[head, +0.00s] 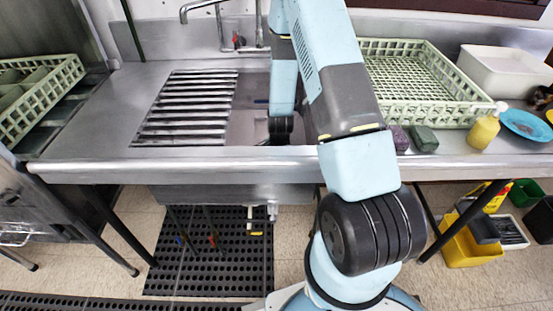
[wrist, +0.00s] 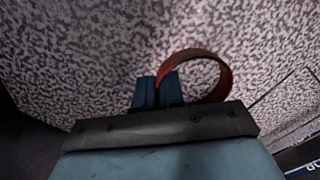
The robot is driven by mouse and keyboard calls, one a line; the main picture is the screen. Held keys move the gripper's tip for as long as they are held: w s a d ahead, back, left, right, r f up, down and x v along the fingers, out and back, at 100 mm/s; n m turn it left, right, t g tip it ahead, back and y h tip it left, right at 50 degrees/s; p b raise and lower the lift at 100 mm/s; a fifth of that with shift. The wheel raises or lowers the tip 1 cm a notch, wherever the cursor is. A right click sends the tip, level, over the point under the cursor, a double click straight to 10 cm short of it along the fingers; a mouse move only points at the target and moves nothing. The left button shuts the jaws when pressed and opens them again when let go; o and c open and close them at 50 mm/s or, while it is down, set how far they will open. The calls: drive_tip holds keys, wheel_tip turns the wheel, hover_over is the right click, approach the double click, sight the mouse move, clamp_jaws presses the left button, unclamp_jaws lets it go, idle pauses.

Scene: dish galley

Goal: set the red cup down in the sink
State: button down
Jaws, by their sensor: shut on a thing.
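In the wrist view, the red cup (wrist: 227,77) shows as a dark red, round rim. The two blue fingers of my gripper (wrist: 158,91) are shut on its left side. A speckled grey surface fills the background there; I cannot tell whether the cup touches it. In the head view, the steel sink (head: 245,128) is in the middle of the counter, and my arm reaches down into its right part. The cup and my fingertips are hidden behind my arm and the sink's front edge in that view.
A slatted rack (head: 188,108) covers the sink's left part. The faucet (head: 205,6) stands behind. A pale green dish rack (head: 425,85), sponges (head: 424,138), a yellow soap bottle (head: 484,131) and a blue plate (head: 526,123) are to the right. Another green rack (head: 45,100) is at left.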

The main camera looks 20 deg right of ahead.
drive_tip(key=shift+f, duration=0.2)
drive_tip(key=c, duration=1.2)
unclamp_jaws()
drive_tip(key=shift+o, duration=0.2)
drive_tip(key=shift+r, duration=0.1)
